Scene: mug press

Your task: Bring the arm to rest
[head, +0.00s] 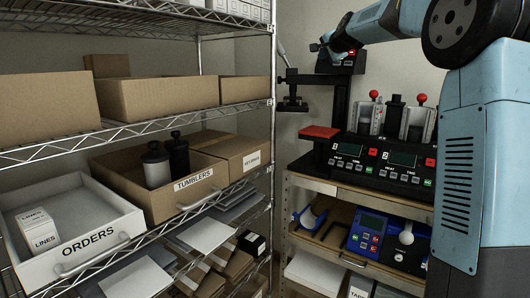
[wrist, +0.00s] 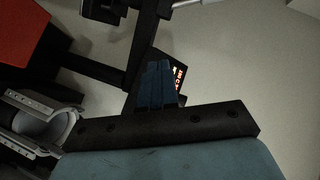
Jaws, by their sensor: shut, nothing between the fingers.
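My arm reaches left from the right side of the head view, above the mug presses. My gripper (head: 321,47) is at its end, in front of the upper part of the black swing-arm press. In the wrist view the blue fingers of my gripper (wrist: 157,84) are together, with nothing between them. A lit display panel (wrist: 180,78) shows just beyond them.
The swing-arm press (head: 338,62) has a red pad (head: 319,132). Mug presses with red knobs (head: 374,94) stand beside it. At left, a wire shelf holds the ORDERS tray (head: 82,244) and the TUMBLERS box (head: 200,182). Bare wall (wrist: 250,60) fills the wrist view's right.

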